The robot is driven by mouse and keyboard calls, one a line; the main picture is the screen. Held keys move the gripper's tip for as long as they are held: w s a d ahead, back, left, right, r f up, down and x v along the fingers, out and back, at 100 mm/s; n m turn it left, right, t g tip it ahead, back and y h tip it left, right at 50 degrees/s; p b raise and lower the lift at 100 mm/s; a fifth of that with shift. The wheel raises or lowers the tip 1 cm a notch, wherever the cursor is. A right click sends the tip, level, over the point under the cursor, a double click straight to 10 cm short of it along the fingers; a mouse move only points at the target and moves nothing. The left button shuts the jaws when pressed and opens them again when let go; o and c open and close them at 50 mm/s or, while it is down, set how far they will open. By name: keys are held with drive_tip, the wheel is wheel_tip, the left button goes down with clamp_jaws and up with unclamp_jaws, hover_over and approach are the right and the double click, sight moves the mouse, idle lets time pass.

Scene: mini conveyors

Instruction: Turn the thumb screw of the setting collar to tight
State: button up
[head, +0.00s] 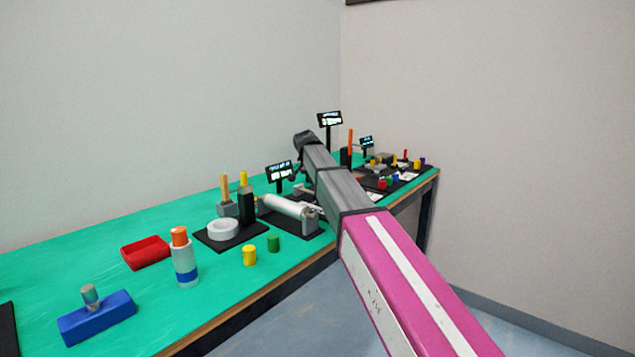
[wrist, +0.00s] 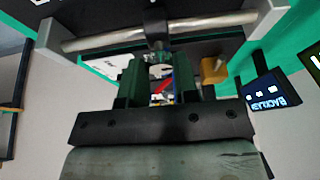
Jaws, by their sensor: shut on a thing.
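In the wrist view, a metal rod (wrist: 210,24) runs across the top between two grey end brackets. A dark setting collar (wrist: 156,24) sits around the rod near its middle. The thumb screw (wrist: 158,50) sticks out from the collar toward my gripper (wrist: 160,70). The green fingers stand either side of the screw's end, shut on it; the exact contact is small and dark. I cannot read from the picture how tight the screw is. In the head view my own arm hides the gripper, the collar and the screw.
A display reading BACKLASH (wrist: 272,95) stands right of my gripper in the wrist view, near a yellow-orange block (wrist: 213,70). In the head view, a white roller (head: 288,206), a white ring (head: 223,229) and a bottle (head: 184,262) stand on the green bench (head: 60,245).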

idle(0.4)
drive_tip(key=o, duration=0.6)
drive_tip(key=shift+o, duration=0.2)
drive_tip(key=v, duration=1)
drive_tip(key=shift+r, duration=0.4)
drive_tip(key=shift+s+a, duration=0.15)
drive_tip(key=shift+s, duration=0.05)
